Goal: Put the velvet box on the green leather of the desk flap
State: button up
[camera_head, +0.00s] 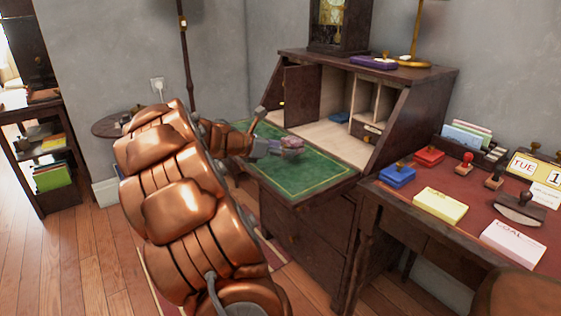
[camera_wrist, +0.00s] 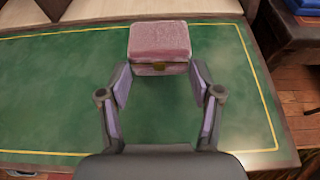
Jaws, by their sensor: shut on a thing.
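The velvet box (camera_wrist: 159,43) is a small pinkish box with a brass-coloured clasp on its front, seen in the wrist view. In the head view the box (camera_head: 291,141) shows small at my gripper (camera_head: 278,149), over the desk flap. The green leather (camera_wrist: 60,90) of the open flap has a gold border line and lies beneath the box. The leather also shows in the head view (camera_head: 305,174). I cannot tell whether the box touches the leather.
The bureau's open compartments (camera_head: 335,85) stand behind the flap, with a blue item (camera_head: 339,117) inside. A clock (camera_head: 340,25) and a purple case (camera_head: 374,62) stand on top. At right, a desk (camera_head: 400,196) holds stamps, ink pads and paper pads. Much of the leather is bare.

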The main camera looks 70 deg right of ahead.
aim_at(280, 166)
jog(key=shift+f+b, duration=0.9)
jog(key=shift+f, duration=0.9)
jog(key=shift+r, duration=0.1)
jog(key=o, duration=1.2)
jog(key=shift+c, duration=0.2)
